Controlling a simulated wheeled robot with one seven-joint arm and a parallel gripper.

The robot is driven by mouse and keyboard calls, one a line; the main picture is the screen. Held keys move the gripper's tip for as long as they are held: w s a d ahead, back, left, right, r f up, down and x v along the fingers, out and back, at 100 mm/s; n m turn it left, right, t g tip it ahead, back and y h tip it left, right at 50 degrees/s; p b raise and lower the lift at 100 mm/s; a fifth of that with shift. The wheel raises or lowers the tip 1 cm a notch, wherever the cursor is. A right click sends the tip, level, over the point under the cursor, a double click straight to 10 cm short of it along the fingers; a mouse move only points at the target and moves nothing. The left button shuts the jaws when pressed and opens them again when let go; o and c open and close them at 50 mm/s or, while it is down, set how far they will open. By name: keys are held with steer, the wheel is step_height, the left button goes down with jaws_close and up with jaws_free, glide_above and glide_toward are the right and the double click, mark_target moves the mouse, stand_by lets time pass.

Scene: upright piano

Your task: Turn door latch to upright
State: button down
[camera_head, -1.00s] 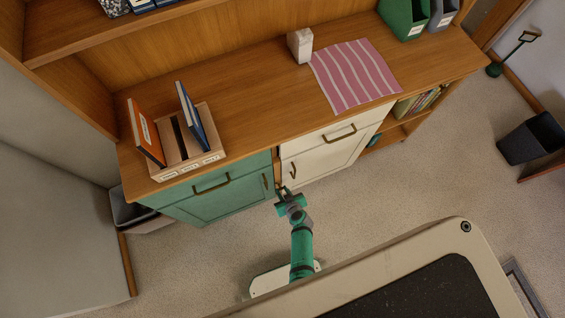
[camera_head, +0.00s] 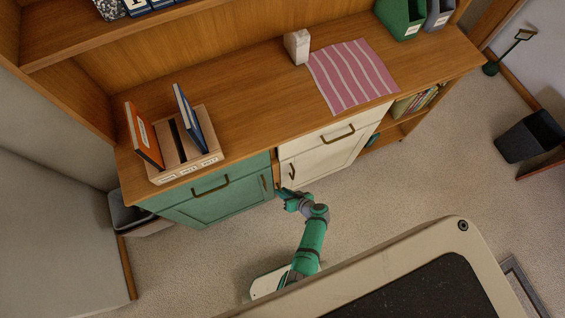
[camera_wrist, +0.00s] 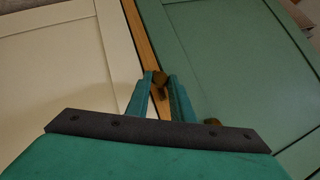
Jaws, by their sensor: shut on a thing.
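The door latch (camera_wrist: 159,77) is a small brown piece on the wooden strip (camera_wrist: 137,30) between the cream door (camera_wrist: 65,70) and the green door (camera_wrist: 225,55). My gripper (camera_wrist: 161,83) is shut on the latch, with one teal finger on each side of it. The fingers partly hide the latch, so its exact angle is unclear. In the camera_head view, my gripper (camera_head: 280,191) is at the gap between the green door (camera_head: 230,203) and the cream door (camera_head: 318,164); the latch is too small to make out there.
The green door's handle (camera_head: 265,184) and the cream door's handle (camera_head: 292,172) are close on either side of my gripper. The countertop (camera_head: 245,110) holds a book rack (camera_head: 190,172), a white box (camera_head: 298,46) and a striped cloth (camera_head: 350,75). The carpet in front is mostly clear.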

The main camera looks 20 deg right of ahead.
steer(key=shift+w+r, duration=0.15)
steer(key=shift+w, duration=0.1)
steer(key=c, duration=1.6)
jaws_free()
steer(key=shift+s+d, duration=0.1)
steer(key=shift+o, duration=0.2)
steer(key=shift+s, duration=0.1)
steer(key=shift+s, duration=0.1)
steer(key=v, duration=1)
steer(key=shift+s+r, duration=0.15)
steer(key=shift+s, duration=0.1)
